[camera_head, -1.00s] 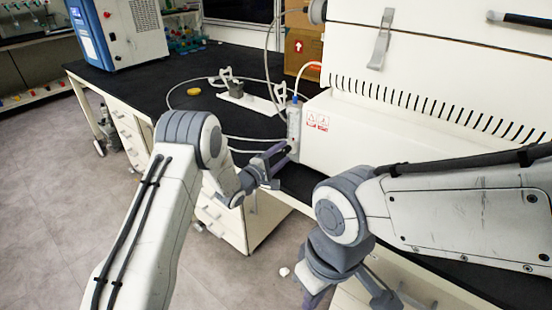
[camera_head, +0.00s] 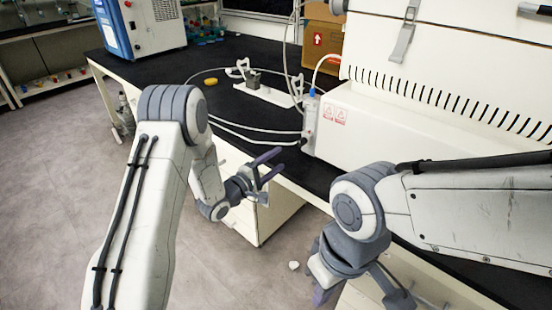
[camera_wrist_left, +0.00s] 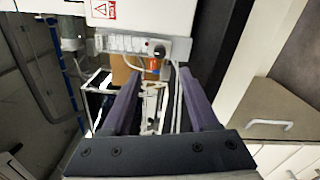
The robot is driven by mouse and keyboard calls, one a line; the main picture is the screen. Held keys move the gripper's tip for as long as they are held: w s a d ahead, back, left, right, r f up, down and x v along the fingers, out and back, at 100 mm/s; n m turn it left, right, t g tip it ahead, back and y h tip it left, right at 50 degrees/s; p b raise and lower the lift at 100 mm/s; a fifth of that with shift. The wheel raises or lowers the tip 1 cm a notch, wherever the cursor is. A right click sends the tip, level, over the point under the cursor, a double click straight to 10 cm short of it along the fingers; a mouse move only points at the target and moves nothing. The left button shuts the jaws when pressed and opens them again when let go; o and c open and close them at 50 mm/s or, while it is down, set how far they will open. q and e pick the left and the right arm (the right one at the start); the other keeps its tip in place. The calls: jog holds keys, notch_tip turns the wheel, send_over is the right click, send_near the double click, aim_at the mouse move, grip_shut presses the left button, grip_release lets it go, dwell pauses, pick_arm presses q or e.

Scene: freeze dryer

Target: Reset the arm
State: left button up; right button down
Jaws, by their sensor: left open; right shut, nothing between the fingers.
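My left gripper (camera_head: 272,166) is open and empty in front of the bench edge, in the air. In the left wrist view its two purple-grey fingers (camera_wrist_left: 160,78) stand apart with nothing between them. A small white upright unit with a dark knob (camera_head: 310,125) stands at the freeze dryer's left corner, apart from the fingers; it also shows beyond them in the left wrist view (camera_wrist_left: 130,45). My right gripper (camera_head: 362,290) hangs low at the bottom of the head view, pointing down, and holds nothing visible. Its fingertips are partly cut off or hidden.
The white freeze dryer (camera_head: 400,130) fills the right side of the black bench (camera_head: 225,110). A white stand with clamps (camera_head: 265,93), looped tubing and a yellow object (camera_head: 211,81) lie behind. A cardboard box (camera_head: 322,40) stands at the back. Open floor lies left.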

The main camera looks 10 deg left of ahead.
pick_arm(q)
jog(key=shift+d, duration=0.1)
jog(key=s+d+r+m+g+y+p, duration=0.45)
jog(key=s+d+r+m+y, duration=0.2)
jog(key=m, duration=0.25)
jog(key=s+a+r+m+g+y+p, duration=0.1)
jog(key=s+r+m+g, duration=0.1)
jog(key=s, duration=0.9)
jog(key=s+a+r+m+g+y+p, duration=0.1)
jog(key=s+a+r+m+g, duration=0.1)
jog(key=s, duration=0.9)
jog(key=s+a+r+m+g+y+p, duration=0.1)
jog(key=s+r+m+g, duration=0.3)
jog(key=s, duration=0.7)
jog(key=m+g+p, duration=0.1)
jog(key=m+g, duration=0.1)
jog(key=m, duration=0.1)
jog(key=shift+a+r+m, duration=0.2)
jog(key=shift+m, duration=0.1)
